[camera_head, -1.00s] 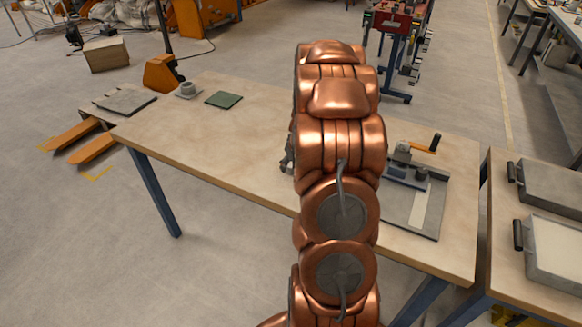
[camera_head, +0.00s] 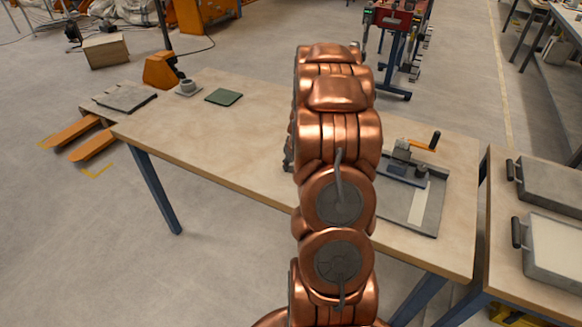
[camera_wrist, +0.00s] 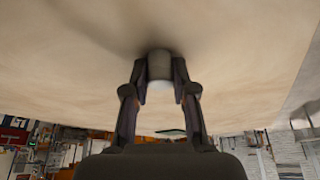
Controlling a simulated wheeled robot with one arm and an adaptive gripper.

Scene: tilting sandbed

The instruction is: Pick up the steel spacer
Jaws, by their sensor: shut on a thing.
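The steel spacer (camera_wrist: 160,66) is a short grey cylinder in the wrist view. It sits between the fingertips of my gripper (camera_wrist: 160,82), which is shut on it from both sides. The tabletop fills the upper part of that view, with a soft shadow close to the spacer. I cannot tell whether the spacer touches the table or is just clear of it. In the head view my copper arm hides the spacer and nearly all of the gripper.
The wooden table (camera_head: 225,150) has free room left of my arm. A green plate (camera_head: 223,97) and a grey ring-shaped part (camera_head: 187,87) lie toward its far left. A grey fixture with an orange-handled clamp (camera_head: 415,185) stands right of my arm. Trays (camera_head: 555,250) lie farther right.

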